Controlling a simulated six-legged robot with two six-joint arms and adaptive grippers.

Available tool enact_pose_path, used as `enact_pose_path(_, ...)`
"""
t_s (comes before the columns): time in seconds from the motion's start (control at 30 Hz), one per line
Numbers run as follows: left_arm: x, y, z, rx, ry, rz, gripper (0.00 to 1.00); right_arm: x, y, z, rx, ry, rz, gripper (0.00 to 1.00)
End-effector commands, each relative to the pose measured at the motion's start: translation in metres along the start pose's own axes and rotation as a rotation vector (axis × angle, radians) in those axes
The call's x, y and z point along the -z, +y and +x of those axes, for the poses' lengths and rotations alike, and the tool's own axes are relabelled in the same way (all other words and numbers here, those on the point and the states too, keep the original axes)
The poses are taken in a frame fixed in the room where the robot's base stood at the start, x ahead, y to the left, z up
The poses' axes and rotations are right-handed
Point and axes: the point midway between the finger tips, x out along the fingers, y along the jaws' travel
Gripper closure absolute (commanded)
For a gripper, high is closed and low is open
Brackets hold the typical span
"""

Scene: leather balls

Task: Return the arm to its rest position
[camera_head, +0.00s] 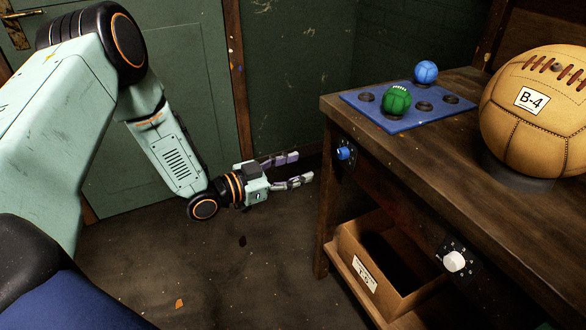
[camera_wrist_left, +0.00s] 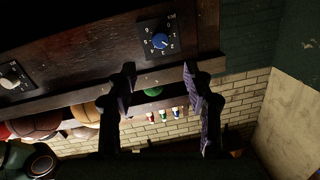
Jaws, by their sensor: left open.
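My left arm (camera_head: 170,150) comes in from the left in the head view and reaches toward the workbench. Its gripper (camera_head: 303,167) is open and empty, in the air a little left of the bench's front edge. In the left wrist view the two fingers (camera_wrist_left: 165,90) stand apart with nothing between them touching. Beyond them a blue knob (camera_wrist_left: 160,41) on a dark plate shows on the bench front. The right gripper is not in view.
The wooden bench (camera_head: 420,160) holds a blue tray (camera_head: 428,118) with a green ball (camera_head: 396,100) and a blue ball (camera_head: 426,72), and a large tan ball (camera_head: 535,115) labelled B-4. Below are a blue knob (camera_head: 344,153), a white knob (camera_head: 455,261) and an open box (camera_head: 365,275).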

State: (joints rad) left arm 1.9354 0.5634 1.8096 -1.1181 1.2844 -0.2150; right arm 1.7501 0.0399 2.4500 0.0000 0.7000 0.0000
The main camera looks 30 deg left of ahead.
Motion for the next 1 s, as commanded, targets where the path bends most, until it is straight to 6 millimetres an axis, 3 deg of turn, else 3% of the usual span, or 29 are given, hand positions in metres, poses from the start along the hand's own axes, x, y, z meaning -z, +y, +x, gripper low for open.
enact_pose_path(0.67, -0.006, -0.001, -0.004, 0.007, -0.028, -0.025, 0.49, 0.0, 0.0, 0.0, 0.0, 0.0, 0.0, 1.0)
enact_pose_path(0.77, -0.029, -0.003, -0.011, 0.073, -0.13, -0.121, 0.49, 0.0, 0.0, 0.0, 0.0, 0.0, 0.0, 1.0)
enact_pose_path(0.83, -0.052, 0.009, -0.019, 0.124, -0.243, -0.225, 0.49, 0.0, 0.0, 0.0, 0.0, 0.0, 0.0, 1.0)
enact_pose_path(1.0, -0.117, 0.076, -0.062, 0.216, -0.594, -0.482, 0.49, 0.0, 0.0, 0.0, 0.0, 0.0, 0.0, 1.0)
